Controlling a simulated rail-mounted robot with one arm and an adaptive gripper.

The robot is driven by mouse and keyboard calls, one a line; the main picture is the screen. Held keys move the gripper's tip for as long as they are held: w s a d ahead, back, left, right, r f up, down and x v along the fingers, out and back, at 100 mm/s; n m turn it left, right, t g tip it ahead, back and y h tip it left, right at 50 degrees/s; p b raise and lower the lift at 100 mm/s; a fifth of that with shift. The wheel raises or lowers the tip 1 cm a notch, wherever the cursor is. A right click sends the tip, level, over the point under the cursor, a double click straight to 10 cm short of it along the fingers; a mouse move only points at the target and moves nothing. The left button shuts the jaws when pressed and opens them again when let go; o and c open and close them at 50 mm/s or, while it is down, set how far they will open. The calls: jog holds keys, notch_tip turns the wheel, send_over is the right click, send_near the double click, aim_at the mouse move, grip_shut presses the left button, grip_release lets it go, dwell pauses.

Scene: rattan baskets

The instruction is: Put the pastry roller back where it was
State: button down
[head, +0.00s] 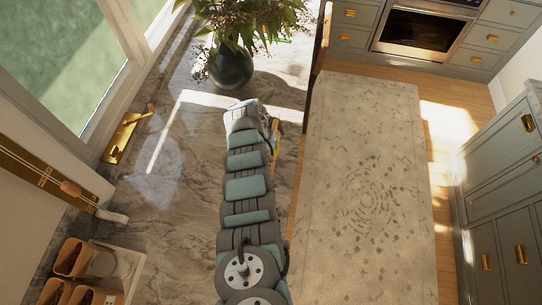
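My arm reaches up the picture over the marble counter. Its far end, with my gripper (273,136), is at the middle of the counter near its right edge. The arm's wrist hides most of the gripper, so I cannot see whether its fingers are open or shut. A small orange-yellow bit shows beside it; I cannot tell what it is. I cannot clearly identify the pastry roller.
A dark round vase (231,66) with leafy branches stands on the marble counter (180,200) beyond my gripper. A gold item (124,138) lies by the window. Brown baskets (72,258) are at lower left. A patterned rug (365,190) covers the floor at right, beside grey-blue cabinets (505,200).

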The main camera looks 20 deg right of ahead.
jog(key=shift+r, duration=0.1)
jog(key=shift+w+f+b, duration=0.1)
jog(key=shift+f+b, duration=0.25)
jog(key=shift+f, duration=0.1)
jog(key=c, duration=1.2)
grip_release()
jog(key=shift+c, duration=0.2)
